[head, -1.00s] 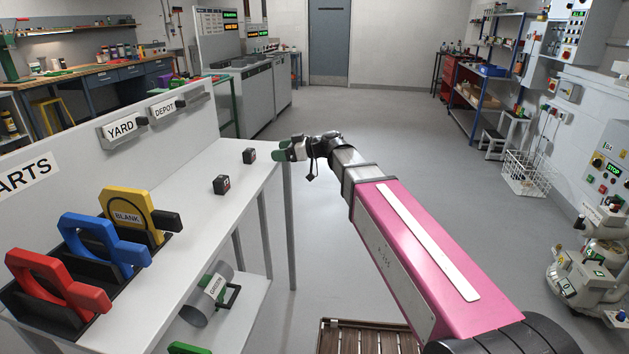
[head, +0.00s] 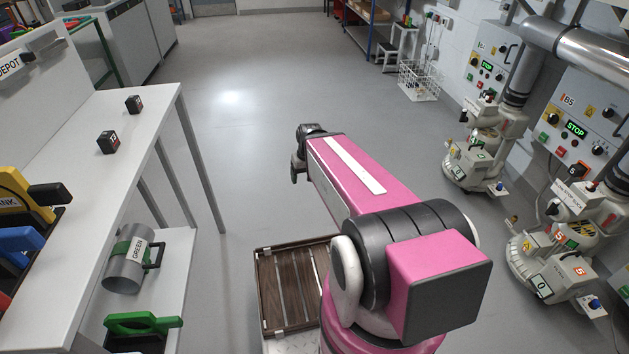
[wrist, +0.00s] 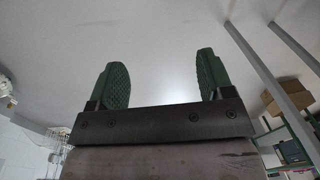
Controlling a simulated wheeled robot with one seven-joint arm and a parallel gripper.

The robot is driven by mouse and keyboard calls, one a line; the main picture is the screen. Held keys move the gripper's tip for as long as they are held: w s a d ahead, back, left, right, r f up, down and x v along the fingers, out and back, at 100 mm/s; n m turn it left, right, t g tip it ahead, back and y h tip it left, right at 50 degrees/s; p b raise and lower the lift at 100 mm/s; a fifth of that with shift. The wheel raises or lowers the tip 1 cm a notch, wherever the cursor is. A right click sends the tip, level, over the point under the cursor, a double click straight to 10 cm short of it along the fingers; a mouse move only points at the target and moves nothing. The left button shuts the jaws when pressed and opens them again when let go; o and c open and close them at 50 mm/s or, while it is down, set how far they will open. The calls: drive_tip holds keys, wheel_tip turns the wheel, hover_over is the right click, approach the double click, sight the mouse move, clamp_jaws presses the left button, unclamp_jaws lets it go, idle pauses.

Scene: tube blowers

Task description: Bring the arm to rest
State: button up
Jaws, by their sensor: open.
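My gripper (wrist: 162,82) shows in the wrist view with its two green ribbed fingers apart and nothing between them. The fingers are hidden there. The arm is clear of the white bench (head: 90,135) on the left and touches nothing that I can see.
Two small dark blocks (head: 108,142) (head: 134,104) sit on the bench. A cylinder labelled GREEN (head: 128,258) and a green-handled thing (head: 144,323) are on its lower shelf. Blower machines (head: 474,165) (head: 560,255) stand along the right wall with a wire basket (head: 418,80). The middle floor is open.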

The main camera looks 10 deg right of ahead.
drive_tip(key=shift+s+d+f+m+h, duration=0.2)
drive_tip(key=shift+s+d, duration=0.1)
drive_tip(key=shift+d, duration=0.2)
drive_tip(key=shift+s+d+f+m+h, duration=0.2)
drive_tip(key=shift+s+d, duration=0.15)
drive_tip(key=shift+d, duration=0.2)
drive_tip(key=shift+s+d+f+m+h, duration=0.2)
drive_tip(key=shift+s+d, duration=0.1)
drive_tip(key=shift+d, duration=0.2)
